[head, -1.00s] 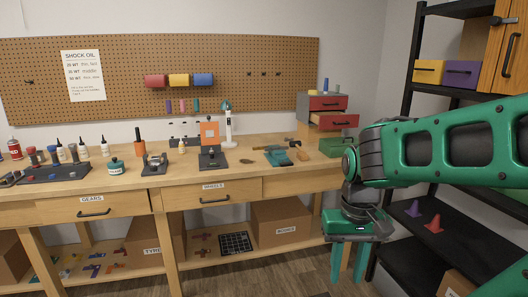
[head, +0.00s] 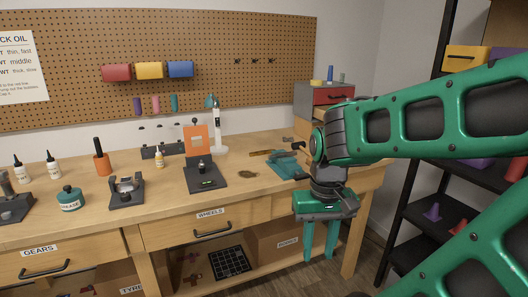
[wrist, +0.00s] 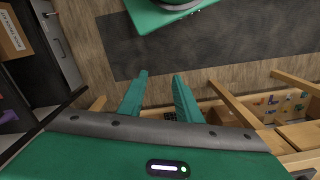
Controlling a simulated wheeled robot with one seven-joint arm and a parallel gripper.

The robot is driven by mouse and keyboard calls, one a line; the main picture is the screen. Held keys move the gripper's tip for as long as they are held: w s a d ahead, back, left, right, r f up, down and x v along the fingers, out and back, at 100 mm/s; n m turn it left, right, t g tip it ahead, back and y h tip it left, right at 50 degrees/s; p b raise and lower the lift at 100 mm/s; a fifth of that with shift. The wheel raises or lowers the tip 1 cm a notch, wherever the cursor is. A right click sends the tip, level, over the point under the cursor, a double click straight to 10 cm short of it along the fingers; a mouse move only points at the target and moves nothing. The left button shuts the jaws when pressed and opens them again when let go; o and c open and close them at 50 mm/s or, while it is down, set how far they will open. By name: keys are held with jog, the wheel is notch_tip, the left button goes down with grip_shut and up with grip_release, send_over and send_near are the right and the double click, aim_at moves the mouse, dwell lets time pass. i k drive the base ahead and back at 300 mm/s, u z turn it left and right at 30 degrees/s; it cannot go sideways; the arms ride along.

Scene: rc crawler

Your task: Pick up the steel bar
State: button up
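I cannot make out the steel bar for certain in either view; it may be hidden or too small to tell. My gripper (head: 320,254) hangs with its teal fingers pointing down, in front of the right end of the workbench (head: 262,211). In the wrist view its two fingers (wrist: 160,80) stand apart with nothing between them, above the floor. The gripper is open and empty.
The benchtop holds a black stand (head: 205,176), an orange-handled tool (head: 101,160), a grease jar (head: 70,199) and a teal tool (head: 287,167). A red-drawer cabinet (head: 330,97) stands at the back right. Dark shelves (head: 415,215) stand at the right.

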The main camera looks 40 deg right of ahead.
aim_at(290, 153)
jog(key=z, duration=0.05)
jog(key=i, duration=0.95)
jog(key=u, duration=0.05)
